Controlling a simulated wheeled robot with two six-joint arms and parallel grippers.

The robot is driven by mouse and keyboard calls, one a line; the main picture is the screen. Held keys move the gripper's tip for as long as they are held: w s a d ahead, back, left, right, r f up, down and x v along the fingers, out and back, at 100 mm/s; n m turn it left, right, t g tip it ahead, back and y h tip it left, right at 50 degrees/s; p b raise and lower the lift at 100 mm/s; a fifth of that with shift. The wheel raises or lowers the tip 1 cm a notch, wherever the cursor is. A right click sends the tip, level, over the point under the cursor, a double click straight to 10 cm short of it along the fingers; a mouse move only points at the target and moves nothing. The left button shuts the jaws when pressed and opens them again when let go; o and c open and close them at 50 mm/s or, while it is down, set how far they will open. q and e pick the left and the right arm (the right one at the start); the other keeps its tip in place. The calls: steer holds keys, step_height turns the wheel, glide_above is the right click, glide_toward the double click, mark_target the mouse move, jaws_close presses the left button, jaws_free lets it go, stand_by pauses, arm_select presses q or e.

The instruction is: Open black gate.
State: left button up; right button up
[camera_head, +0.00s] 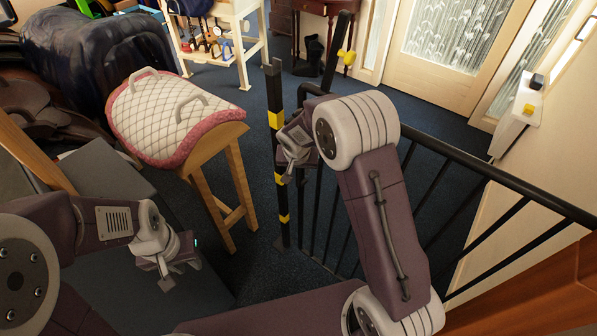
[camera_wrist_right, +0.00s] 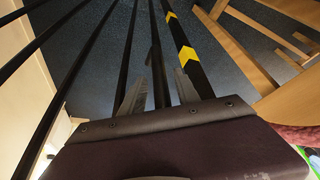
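The black gate (camera_head: 480,168) has a top rail and thin upright bars, running from the middle of the head view to the right edge. A black post with yellow bands (camera_head: 276,120) stands at its left end. It also shows in the right wrist view (camera_wrist_right: 187,50). My right gripper (camera_head: 288,160) is beside this post, partly hidden by its own arm. In the right wrist view its two fingers (camera_wrist_right: 158,88) are apart, with a dark upright bar between them and gaps visible. My left gripper (camera_head: 172,268) is low at the left, away from the gate; its finger opening is unclear.
A wooden stand with a quilted white pad, pink-edged (camera_head: 165,118), is left of the gate. A white table (camera_head: 240,45) and a dark wooden table (camera_head: 318,8) stand behind. A second dark post with a yellow part (camera_head: 345,57) rises beyond. Blue carpet leads to a glazed door (camera_head: 450,45).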

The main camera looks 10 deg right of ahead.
steer(key=shift+x, duration=0.85)
jaws_close()
stand_by(0.8)
